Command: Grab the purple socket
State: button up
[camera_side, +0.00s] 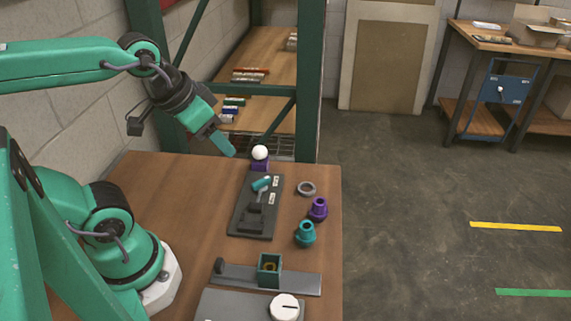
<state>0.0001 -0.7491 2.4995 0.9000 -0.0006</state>
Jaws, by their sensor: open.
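A purple cup-shaped part (318,209), which looks like the purple socket, stands on the wooden table near its right edge. A similar teal part (305,233) stands just in front of it. A second purple piece (260,165) is at the back of the table, with a white ball (260,152) on top. My gripper (226,145) is open, with nothing visible in it. It is raised at the back left, pointing down to the right, left of the white ball and well apart from the cup-shaped purple part.
A dark fixture plate (240,222) with a teal-tipped piece lies mid-table. A grey ring (307,188) lies behind the purple cup-shaped part. A green square holder (269,270) on a grey bar and a white round knob (285,307) are in front. A green rack post (310,80) rises behind the table.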

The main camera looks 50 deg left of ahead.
jog(key=shift+w, duration=0.1)
jog(key=n+g, duration=0.5)
jog(key=g, duration=0.1)
send_over(319, 210)
jog(key=w+a, duration=0.1)
notch_tip(319, 210, down, 14)
jog(key=shift+f, duration=1.25)
jog(key=shift+f, duration=0.1)
